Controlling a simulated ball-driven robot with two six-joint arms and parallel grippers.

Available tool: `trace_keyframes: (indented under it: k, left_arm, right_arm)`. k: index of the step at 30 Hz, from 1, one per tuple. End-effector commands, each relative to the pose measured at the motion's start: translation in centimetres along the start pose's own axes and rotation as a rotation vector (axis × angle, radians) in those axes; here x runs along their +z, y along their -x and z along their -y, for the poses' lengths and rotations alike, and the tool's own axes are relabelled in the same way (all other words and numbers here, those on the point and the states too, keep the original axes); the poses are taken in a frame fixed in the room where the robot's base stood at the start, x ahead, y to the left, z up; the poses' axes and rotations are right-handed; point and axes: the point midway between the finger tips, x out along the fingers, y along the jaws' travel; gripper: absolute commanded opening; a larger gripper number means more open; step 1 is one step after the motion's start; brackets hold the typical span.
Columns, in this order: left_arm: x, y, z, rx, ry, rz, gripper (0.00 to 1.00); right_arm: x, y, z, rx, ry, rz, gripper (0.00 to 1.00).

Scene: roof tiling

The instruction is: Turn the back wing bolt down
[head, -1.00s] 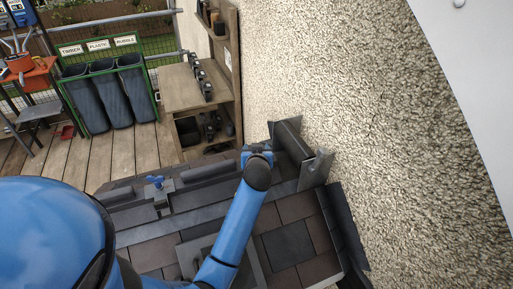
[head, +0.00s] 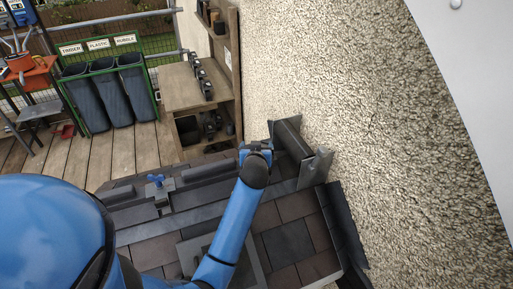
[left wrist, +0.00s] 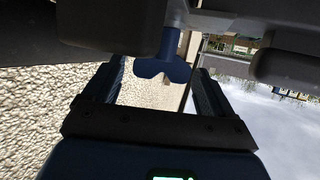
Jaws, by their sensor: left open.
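A blue wing bolt (left wrist: 164,70) shows in the left wrist view, with its stem running up between dark metal parts. My left gripper (left wrist: 159,82) is open, with one finger on each side of the wing and visible gaps to both. In the head view my left gripper (head: 257,147) is at the right end of the ridge, beside dark upright plates (head: 291,139) by the wall; the bolt there is hidden by it. Another blue wing bolt (head: 156,179) stands on a dark clamp on the ridge, farther left and clear of the gripper. My right gripper is not in view.
The rough wall (head: 350,110) rises close on the right of the gripper. Dark roof tiles (head: 289,243) lie below the ridge. A wooden shelf bench (head: 190,92) and labelled bins (head: 105,95) stand beyond, on the deck.

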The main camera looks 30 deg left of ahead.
Motion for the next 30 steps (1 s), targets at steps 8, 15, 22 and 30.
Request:
trace_keyframes:
  k: [8, 15, 22, 30]
  left_arm:
    - [0.2, 1.3, 0.0, 0.001, -0.001, 0.001, 0.85]
    - [0.3, 4.8, -0.1, 0.002, -0.001, -0.002, 0.85]
    - [0.2, 8.3, -0.1, 0.003, 0.0, -0.002, 0.85]
    - [0.0, 10.7, 0.0, 0.001, -0.001, -0.002, 0.85]
  right_arm:
    - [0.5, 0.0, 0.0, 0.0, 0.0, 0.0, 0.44]
    - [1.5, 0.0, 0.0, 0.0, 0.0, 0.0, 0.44]
    - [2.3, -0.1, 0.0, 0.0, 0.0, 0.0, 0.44]
    - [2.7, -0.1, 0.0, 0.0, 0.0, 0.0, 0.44]
